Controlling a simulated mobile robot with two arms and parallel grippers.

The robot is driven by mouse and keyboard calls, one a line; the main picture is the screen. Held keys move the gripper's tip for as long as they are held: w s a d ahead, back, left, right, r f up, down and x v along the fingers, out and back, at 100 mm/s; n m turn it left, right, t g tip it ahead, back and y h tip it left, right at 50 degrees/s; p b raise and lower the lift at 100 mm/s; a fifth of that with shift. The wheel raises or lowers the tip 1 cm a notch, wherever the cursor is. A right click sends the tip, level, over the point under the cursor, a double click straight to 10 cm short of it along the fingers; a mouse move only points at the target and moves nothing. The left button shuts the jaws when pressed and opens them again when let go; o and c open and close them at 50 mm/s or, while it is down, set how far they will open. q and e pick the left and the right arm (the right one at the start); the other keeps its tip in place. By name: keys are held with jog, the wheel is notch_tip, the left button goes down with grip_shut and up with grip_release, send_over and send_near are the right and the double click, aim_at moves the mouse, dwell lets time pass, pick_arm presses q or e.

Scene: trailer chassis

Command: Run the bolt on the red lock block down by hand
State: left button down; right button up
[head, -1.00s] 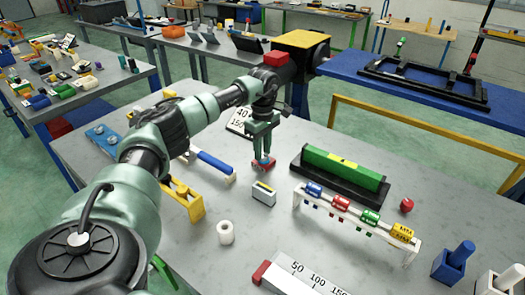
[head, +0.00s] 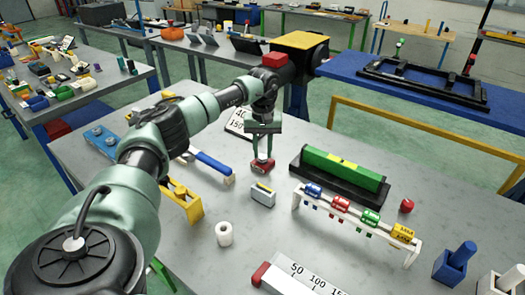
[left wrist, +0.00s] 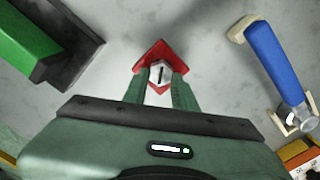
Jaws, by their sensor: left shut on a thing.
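The red lock block (head: 262,166) lies on the grey table near its middle. In the left wrist view the red lock block (left wrist: 156,54) is a red angular base. A pale bolt head with a dark slot, the bolt (left wrist: 160,73), sits on it. My left gripper (head: 262,157) points straight down over the block. In the left wrist view its fingers (left wrist: 159,84) stand on both sides of the bolt and are shut on it. The bolt's shank and thread are hidden. My right gripper is not in view.
A green bar in a black holder (head: 340,172) stands to the right. A blue-handled tool (head: 213,164) lies to the left. A small grey block (head: 262,195) and a white roll (head: 224,234) are in front. A rack of coloured tags (head: 356,217) stands front right.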

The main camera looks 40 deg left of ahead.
aim_at(263, 156)
pick_arm(q)
jog(key=shift+w+r+m, duration=0.15)
jog(key=shift+r+m, duration=0.1)
jog(key=shift+m, duration=0.35)
jog(key=c, duration=1.2)
grip_release()
jog(key=shift+c, duration=0.2)
jog(key=shift+o, duration=0.6)
jog(key=shift+s, duration=0.2)
notch_tip(263, 156, up, 8)
jog(key=b, duration=0.1)
jog(key=shift+f, duration=0.15)
